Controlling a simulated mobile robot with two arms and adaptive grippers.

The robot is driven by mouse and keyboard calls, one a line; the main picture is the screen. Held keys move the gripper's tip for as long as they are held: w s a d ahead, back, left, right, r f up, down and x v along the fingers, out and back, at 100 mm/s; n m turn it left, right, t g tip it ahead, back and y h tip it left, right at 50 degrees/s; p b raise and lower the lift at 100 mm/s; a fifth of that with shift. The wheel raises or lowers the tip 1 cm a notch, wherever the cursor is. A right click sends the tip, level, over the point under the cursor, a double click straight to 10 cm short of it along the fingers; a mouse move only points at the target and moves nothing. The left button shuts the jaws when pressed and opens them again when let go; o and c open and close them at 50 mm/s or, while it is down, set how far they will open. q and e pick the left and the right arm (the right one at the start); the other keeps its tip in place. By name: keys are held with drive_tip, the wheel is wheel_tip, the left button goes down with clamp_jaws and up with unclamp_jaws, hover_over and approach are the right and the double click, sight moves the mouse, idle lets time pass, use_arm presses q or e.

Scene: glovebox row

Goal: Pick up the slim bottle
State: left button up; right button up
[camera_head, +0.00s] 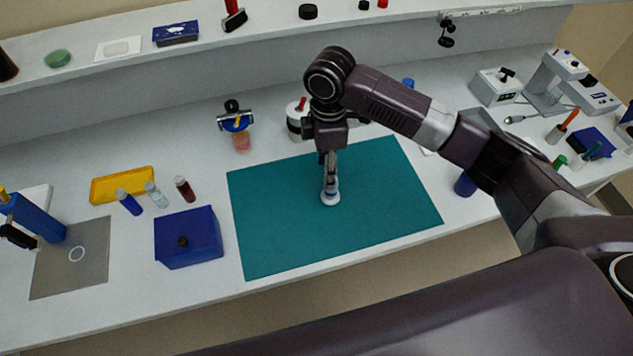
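A small pale bottle-like thing with a white and blue lower end (330,197) stands on the teal mat (285,245), near its middle. It looks like the slim bottle, but my gripper hides its upper part. My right gripper (330,176) points down onto it from above, with the fingers at its top. The fingers are seen edge-on, so I cannot tell whether they are closed on it. My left gripper is not in view.
The mat's front half is clear.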

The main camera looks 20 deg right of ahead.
drive_tip(key=shift+s+d+f, duration=0.55)
drive_tip(key=shift+d+f, duration=0.05)
drive_tip(key=shift+f, duration=0.2)
drive_tip(key=shift+s+d+f+p, duration=0.1)
drive_tip(key=shift+s+f+p, duration=0.05)
drive_tip(key=shift+f+p, duration=0.35)
drive_tip(key=shift+s+d+f+p, duration=0.1)
drive_tip(key=shift+s+f+p, duration=0.05)
drive_tip(key=shift+f+p, duration=0.3)
drive_tip(key=f, duration=0.2)
drive_tip(key=shift+w+a+f+p, duration=0.2)
drive_tip(key=shift+a+f+p, duration=0.05)
drive_tip(key=shift+f+p, duration=0.1)
drive_tip(key=shift+f, duration=0.45)
drive_tip(key=shift+c, duration=0.2)
drive_tip(key=c, duration=1)
clamp_jaws()
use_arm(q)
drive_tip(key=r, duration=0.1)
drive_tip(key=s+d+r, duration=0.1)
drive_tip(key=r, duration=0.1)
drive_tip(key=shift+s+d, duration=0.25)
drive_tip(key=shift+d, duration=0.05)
